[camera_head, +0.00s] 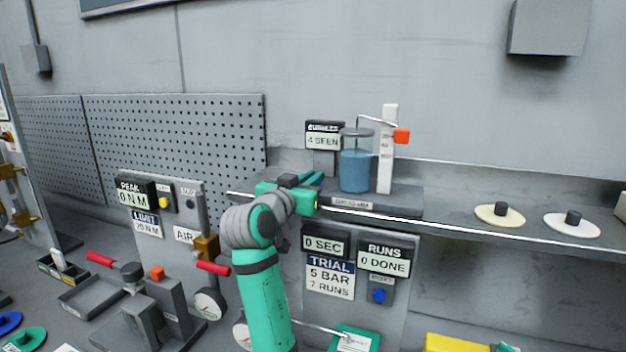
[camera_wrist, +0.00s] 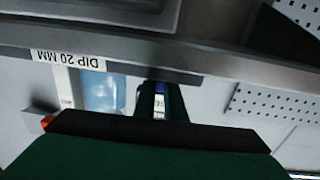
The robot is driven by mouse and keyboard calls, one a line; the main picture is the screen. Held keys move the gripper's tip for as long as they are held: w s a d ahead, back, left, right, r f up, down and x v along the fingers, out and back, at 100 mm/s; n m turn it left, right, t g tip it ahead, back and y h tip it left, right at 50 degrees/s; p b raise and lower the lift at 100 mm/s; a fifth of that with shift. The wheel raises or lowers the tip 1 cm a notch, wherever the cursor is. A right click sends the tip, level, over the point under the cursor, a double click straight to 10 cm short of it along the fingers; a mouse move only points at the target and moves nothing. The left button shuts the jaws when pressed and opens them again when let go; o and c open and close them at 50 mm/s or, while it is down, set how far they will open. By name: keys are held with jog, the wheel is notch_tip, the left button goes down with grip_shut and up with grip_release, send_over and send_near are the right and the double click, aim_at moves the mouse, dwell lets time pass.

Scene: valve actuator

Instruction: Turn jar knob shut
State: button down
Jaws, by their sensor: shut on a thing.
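A clear jar (camera_head: 355,172) of blue liquid stands on a grey base (camera_head: 405,203) at the shelf's left part, and the blue jar (camera_wrist: 103,90) shows in the wrist view too. My gripper (camera_head: 314,181) is just left of the jar, level with its lower part. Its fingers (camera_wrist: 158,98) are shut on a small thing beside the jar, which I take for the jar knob. The fingers hide most of it, so its turn position cannot be told. A sign by the jar (camera_head: 323,141) reads "4 SEEN".
A white upright scale (camera_head: 388,150) with an orange block (camera_head: 402,136) stands right of the jar. The shelf edge (camera_head: 450,222) runs close by my gripper. Panels (camera_head: 330,278) hang below it. Two knobbed discs (camera_head: 499,216) (camera_head: 572,225) lie further right on the shelf.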

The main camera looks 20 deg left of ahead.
jog(key=shift+f, duration=0.1)
jog(key=c, duration=1.8)
grip_release()
jog(key=shift+s, duration=0.1)
jog(key=s, duration=0.7)
jog(key=s+a, duration=0.1)
jog(key=s, duration=0.2)
jog(key=shift+s+a, duration=0.1)
jog(key=shift+s, duration=0.25)
